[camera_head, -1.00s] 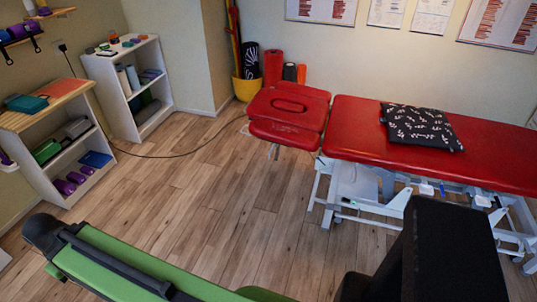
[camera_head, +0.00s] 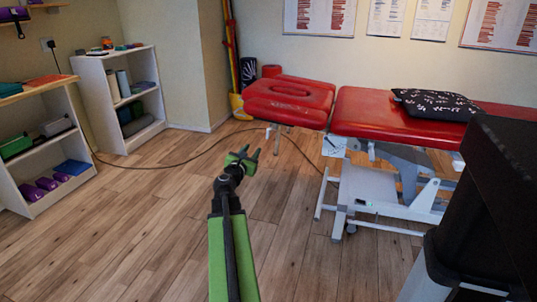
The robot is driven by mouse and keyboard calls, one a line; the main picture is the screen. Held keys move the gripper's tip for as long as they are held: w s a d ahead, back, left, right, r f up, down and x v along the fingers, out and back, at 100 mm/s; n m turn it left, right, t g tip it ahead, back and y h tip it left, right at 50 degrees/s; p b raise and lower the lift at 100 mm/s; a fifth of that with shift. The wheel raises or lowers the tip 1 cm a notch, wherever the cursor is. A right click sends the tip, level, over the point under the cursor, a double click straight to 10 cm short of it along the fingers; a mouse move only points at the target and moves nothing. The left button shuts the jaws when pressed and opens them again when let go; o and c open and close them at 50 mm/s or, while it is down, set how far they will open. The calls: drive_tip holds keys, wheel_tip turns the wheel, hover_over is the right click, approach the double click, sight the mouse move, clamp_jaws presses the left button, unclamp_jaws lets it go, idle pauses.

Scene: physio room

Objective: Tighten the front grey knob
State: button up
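I cannot make out a grey knob in this view. My gripper (camera_head: 249,157) is at the end of my green arm, in the middle of the picture over the wood floor. Its two green and dark fingers point away and to the right, with a gap between them and nothing held. A red treatment table (camera_head: 385,122) on a white and grey frame (camera_head: 365,190) stands to the right of my gripper. Its red head section (camera_head: 290,100) lies beyond my gripper. The gripper appears apart from the table.
A large black block (camera_head: 495,200) on a pale support fills the right side and hides part of the table. White shelves (camera_head: 130,100) stand at the left. A dark cable (camera_head: 180,163) crosses the floor. A patterned black cushion (camera_head: 437,104) lies on the table.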

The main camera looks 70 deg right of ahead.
sight(267, 133)
drive_tip(key=shift+n, duration=0.4)
drive_tip(key=d, duration=1.8)
drive_tip(key=shift+d+f, duration=0.1)
drive_tip(key=shift+f, duration=0.05)
